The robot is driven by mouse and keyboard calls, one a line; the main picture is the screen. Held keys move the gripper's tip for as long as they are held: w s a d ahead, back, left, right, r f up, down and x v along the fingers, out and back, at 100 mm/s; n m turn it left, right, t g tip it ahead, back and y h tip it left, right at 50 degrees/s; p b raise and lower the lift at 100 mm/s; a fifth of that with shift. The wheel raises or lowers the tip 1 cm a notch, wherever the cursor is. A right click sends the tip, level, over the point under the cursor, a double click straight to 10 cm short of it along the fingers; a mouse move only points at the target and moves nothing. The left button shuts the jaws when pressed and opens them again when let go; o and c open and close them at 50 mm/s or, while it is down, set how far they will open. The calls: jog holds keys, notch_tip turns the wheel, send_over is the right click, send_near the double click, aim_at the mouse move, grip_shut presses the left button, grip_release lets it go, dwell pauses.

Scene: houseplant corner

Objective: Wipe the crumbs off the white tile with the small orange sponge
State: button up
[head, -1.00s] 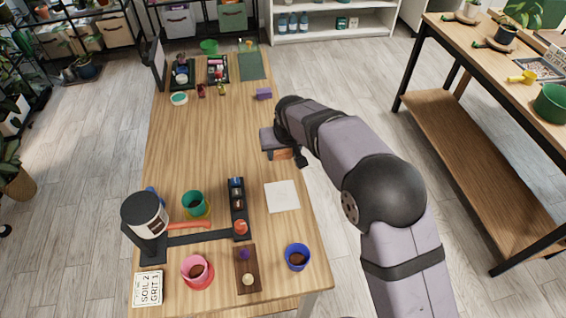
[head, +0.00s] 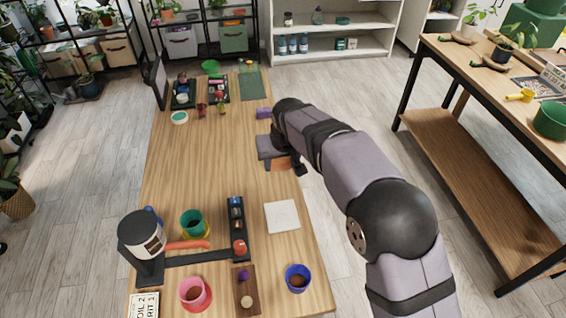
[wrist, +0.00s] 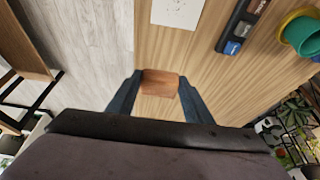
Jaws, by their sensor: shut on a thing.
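The white tile (head: 282,216) lies flat near the right edge of the wooden table. Its near part also shows at the top of the wrist view (wrist: 175,11), with a few faint specks on it; the crumbs are too small to make out clearly. My gripper (head: 280,163) is shut on the small orange sponge (wrist: 159,83). The sponge sits between the two fingertips. In the head view the sponge (head: 279,164) shows below my gripper, beyond the tile, near the table's right edge. I cannot tell its exact height above the table.
A black tray (head: 237,228) with small items stands left of the tile. A blue pot (head: 298,279) stands in front of the tile. A purple block (head: 263,113) lies beyond my gripper. The table's middle is clear.

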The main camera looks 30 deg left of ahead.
aim_at(273, 165)
jog(key=r, duration=0.1)
jog(key=a+r, duration=0.1)
jog(key=r, duration=0.1)
jog(key=s+r+b, duration=0.1)
jog(key=shift+s+a+r, duration=0.1)
jog(key=shift+a+r, duration=0.2)
jog(key=shift+a, duration=0.05)
jog(key=s+d+f+b, duration=0.1)
jog(key=s+d+f, duration=0.5)
jog(key=s+d, duration=0.3)
jog(key=shift+s+d+b, duration=0.15)
jog(key=shift+d+b, duration=0.25)
jog(key=shift+d, duration=0.2)
jog(key=shift+f, duration=0.25)
